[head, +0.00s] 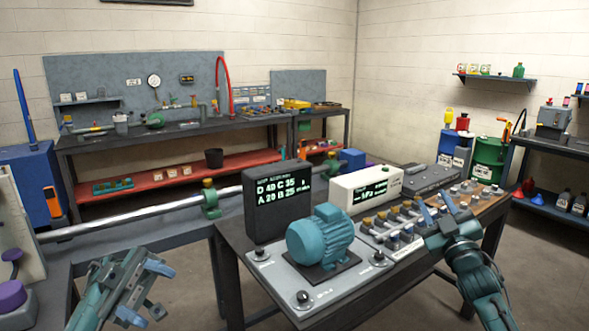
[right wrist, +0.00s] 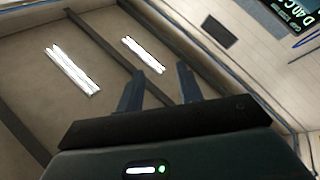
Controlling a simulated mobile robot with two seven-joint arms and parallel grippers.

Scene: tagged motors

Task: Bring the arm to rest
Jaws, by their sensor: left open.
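My left gripper (head: 146,289) is low at the left of the head view, open with nothing visible between its fingers, in front of the bench and left of the motor. My right gripper (head: 437,208) is raised at the right, over the right part of the table; its fingers point up and stand apart. The right wrist view shows the same two fingers (right wrist: 159,86) apart and empty against the ceiling. A teal motor (head: 320,238) sits on a dark pad on the grey plate (head: 335,291), between the two grippers and touched by neither.
A dark display (head: 277,201) and a white box with a screen (head: 366,190) stand behind the motor. Several small knobbed parts (head: 391,222) stand in rows beside my right gripper. A long metal rod (head: 140,221) lies behind my left gripper. Floor shows at the front.

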